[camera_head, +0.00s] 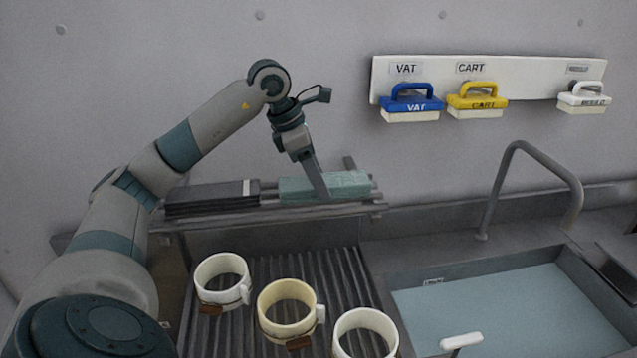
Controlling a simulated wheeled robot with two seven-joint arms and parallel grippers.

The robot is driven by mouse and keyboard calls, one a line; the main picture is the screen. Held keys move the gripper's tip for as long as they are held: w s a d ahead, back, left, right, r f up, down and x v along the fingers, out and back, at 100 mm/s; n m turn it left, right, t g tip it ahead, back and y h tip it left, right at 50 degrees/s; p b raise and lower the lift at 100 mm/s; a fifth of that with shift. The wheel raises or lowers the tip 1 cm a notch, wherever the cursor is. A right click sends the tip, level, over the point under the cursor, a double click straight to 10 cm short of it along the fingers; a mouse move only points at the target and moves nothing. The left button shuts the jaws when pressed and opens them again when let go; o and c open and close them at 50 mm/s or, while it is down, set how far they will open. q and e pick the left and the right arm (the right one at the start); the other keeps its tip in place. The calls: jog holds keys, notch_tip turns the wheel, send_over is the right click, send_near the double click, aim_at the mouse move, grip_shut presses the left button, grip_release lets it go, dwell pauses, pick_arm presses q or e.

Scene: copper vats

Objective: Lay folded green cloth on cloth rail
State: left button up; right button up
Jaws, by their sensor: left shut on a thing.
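The folded green cloth (350,184) lies across the bars of the cloth rail (225,217) behind the draining board. My left gripper (318,190) points down at the cloth from above, its fingers at the middle of the cloth and shut on it. The finger in front hides part of the cloth, and the far finger is hidden. The cloth looks level and appears to touch the rail bars. My right gripper is not in view.
A dark folded cloth (205,196) lies on the rail to the left. Several mugs, one of them cream (287,309), stand on the ribbed draining board (335,270). A water-filled sink (510,310) and tap (530,155) are at right. Labelled brushes (411,103) hang on the wall.

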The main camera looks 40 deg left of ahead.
pick_arm(q)
jog(key=shift+r, duration=0.1)
jog(key=o, duration=1)
jog(key=shift+o, duration=1.2)
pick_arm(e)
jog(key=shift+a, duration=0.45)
